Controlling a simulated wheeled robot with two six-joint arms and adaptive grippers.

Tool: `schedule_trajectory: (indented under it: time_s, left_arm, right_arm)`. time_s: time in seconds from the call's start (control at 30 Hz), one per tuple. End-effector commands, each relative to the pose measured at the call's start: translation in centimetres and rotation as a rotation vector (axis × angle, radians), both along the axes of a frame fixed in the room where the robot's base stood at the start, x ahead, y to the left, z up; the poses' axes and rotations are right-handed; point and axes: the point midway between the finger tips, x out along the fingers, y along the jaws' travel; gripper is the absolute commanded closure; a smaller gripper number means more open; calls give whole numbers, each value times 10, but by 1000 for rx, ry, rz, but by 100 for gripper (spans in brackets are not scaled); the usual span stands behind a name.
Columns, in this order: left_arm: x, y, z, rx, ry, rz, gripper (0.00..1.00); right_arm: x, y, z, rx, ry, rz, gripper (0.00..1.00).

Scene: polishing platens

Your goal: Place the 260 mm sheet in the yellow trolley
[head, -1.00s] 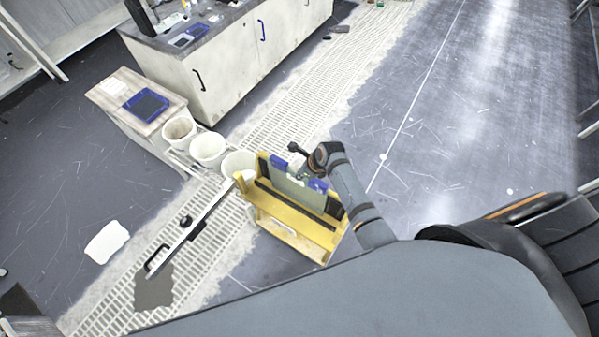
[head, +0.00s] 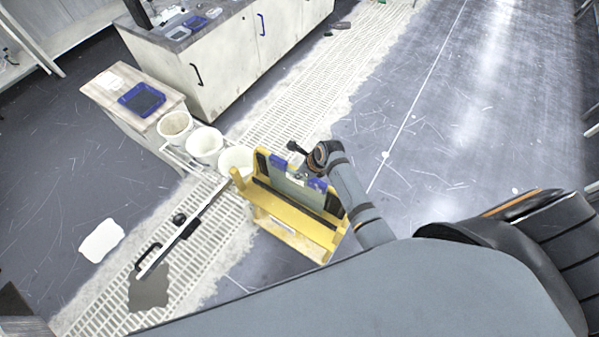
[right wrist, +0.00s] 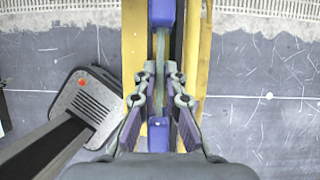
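The sheet (head: 290,184) is a grey-green panel with blue pieces at its corners. It stands on edge within the outline of the yellow trolley (head: 283,212); its lower edge is hidden, so I cannot tell if it rests there. My right gripper (head: 306,170) is at the sheet's upper edge. In the right wrist view, the sheet (right wrist: 160,50) shows edge-on as a thin strip along the trolley (right wrist: 134,35). The right gripper (right wrist: 161,78) has its fingertips drawn in on both sides of this strip and looks shut on it. My left gripper is not in view.
White buckets (head: 206,144) stand just beyond the trolley, beside a low cabinet with a blue tray (head: 142,99). A long bar with a handle (head: 184,230) lies left of the trolley. A white patch (head: 101,241) marks the floor. Open floor (head: 440,150) lies to the right.

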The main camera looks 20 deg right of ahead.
Motion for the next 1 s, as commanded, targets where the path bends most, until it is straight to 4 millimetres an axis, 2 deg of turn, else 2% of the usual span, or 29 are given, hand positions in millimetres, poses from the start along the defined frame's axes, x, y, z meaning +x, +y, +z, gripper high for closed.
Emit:
schedule_trajectory:
  time_s: [0.03,0.13,0.47,0.57,0.9,1.0]
  left_arm:
    - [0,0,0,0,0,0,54]
    - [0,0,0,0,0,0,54]
    - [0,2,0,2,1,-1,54]
    - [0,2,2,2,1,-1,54]
    - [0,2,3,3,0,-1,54]
    - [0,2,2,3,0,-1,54]
  right_arm:
    - [0,0,0,0,0,0,82]
    - [0,0,0,0,0,0,70]
    - [0,0,4,1,-1,0,70]
    - [-4,-5,17,-1,-4,0,70]
    - [-30,-27,89,-3,-4,2,70]
    - [-35,-31,101,-2,-2,1,70]
